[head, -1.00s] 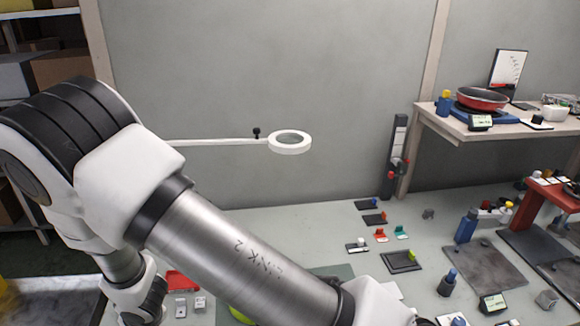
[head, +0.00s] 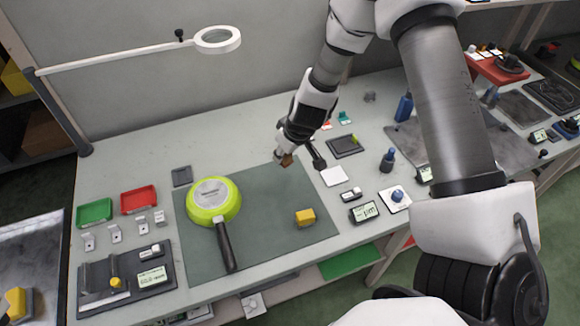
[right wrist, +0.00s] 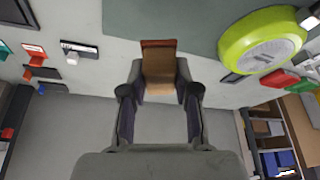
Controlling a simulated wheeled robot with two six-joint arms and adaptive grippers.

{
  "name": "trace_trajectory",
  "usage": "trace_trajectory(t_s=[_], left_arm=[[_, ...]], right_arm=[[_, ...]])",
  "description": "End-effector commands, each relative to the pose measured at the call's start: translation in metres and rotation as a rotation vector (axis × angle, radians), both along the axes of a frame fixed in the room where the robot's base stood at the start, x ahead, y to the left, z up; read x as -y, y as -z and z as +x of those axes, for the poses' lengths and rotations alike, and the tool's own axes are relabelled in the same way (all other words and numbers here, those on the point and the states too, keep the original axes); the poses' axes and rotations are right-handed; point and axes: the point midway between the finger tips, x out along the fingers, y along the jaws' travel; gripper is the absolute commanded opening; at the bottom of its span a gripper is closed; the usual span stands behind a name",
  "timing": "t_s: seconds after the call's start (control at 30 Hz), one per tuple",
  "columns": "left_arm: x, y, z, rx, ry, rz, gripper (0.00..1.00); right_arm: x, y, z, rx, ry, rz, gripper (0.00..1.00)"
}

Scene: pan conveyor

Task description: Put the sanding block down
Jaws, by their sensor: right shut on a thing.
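The sanding block (right wrist: 158,62), a brown block with a reddish-brown end, is between the fingertips of my right gripper (right wrist: 157,80) in the right wrist view. In the head view, my right gripper (head: 286,151) points down over the back right part of the dark green mat (head: 265,255), with the small brown block showing at its tips. My right gripper is shut on it. Whether the block touches the mat is hard to tell. My left gripper is not in view.
An upturned lime-green pan (head: 213,200) lies on the mat's left part. A yellow block (head: 305,217) sits at its front right. A white square (head: 333,176) and a dark tray (head: 346,146) are to the right. Mat between pan and gripper is clear.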

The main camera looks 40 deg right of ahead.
Motion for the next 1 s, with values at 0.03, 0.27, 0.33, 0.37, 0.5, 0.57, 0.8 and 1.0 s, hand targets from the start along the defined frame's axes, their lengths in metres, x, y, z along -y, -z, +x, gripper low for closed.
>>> trace_trajectory(t_s=[0.03, 0.27, 0.33, 0.37, 0.5, 0.57, 0.8, 1.0], left_arm=[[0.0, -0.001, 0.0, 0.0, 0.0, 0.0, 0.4], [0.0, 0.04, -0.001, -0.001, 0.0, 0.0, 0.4], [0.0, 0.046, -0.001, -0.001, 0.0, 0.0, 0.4], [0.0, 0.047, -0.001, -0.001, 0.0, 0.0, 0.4], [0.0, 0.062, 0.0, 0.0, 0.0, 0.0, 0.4], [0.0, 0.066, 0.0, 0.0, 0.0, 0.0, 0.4], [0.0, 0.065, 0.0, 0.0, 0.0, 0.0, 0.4], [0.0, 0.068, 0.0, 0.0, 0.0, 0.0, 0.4]], right_arm=[[0.006, 0.001, 0.0, -0.001, -0.004, 0.005, 0.03], [0.009, 0.055, -0.002, -0.003, -0.021, 0.001, 0.03], [0.009, 0.064, -0.002, -0.002, -0.019, 0.001, 0.03], [0.009, 0.067, -0.001, -0.002, -0.02, 0.0, 0.03], [0.009, 0.091, -0.002, -0.002, -0.021, 0.0, 0.03], [0.009, 0.1, -0.002, -0.002, -0.02, 0.0, 0.03], [0.008, 0.1, -0.001, 0.0, -0.019, 0.001, 0.03], [0.008, 0.104, -0.001, 0.0, -0.019, 0.001, 0.38]])
